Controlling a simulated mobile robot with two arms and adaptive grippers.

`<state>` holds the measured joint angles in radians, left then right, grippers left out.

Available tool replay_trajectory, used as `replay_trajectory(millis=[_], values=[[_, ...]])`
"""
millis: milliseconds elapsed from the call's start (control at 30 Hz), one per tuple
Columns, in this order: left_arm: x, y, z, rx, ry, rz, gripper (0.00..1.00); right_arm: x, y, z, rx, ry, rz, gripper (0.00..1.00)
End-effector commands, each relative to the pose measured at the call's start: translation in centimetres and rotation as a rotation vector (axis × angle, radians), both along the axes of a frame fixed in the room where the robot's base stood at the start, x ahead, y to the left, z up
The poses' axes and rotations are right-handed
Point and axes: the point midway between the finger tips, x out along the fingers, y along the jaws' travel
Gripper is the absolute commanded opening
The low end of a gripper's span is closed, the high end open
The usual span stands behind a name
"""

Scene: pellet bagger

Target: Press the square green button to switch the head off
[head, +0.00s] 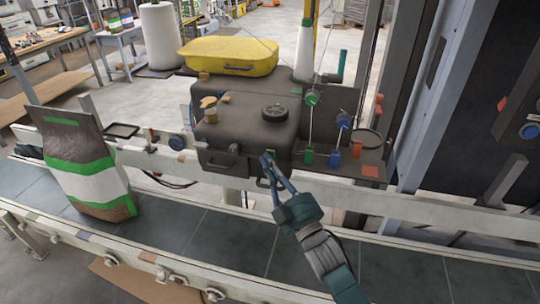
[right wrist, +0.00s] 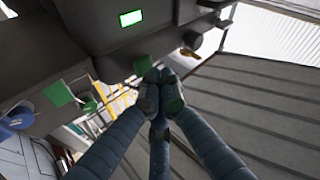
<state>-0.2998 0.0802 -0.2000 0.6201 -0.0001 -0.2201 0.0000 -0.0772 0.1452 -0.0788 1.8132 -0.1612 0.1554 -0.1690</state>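The sealing head is a dark grey boxy unit (head: 243,132) behind the conveyor. My right gripper (head: 268,158) is in front of its lower right front, fingers together and empty. In the right wrist view, the closed fingertips (right wrist: 158,76) sit just beside a dark green piece (right wrist: 141,63) under the grey housing; I cannot tell whether they touch. A brightly lit green rectangle (right wrist: 131,18) is on the housing, above and left of the fingertips. I cannot tell which green piece is the square button. My left gripper is not in view.
A filled bag (head: 83,165) with green and white bands stands on the dark conveyor (head: 180,235) at left. Green (head: 308,157) and blue (head: 333,159) parts sit right of the head. A yellow case (head: 228,56) lies behind it. A metal post stands at right.

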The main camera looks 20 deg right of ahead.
Motion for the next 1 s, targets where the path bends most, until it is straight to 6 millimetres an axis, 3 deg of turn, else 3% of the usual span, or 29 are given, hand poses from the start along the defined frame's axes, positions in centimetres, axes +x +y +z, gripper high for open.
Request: replay_trajectory(millis=[667, 1000], values=[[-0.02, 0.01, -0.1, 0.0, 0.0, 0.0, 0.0, 0.7, -0.49, 0.01, 0.0, 0.0, 0.0, 0.0], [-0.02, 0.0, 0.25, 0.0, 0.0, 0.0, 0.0, -0.02, 0.0, 0.05, 0.002, 0.001, 0.0, 0.0]])
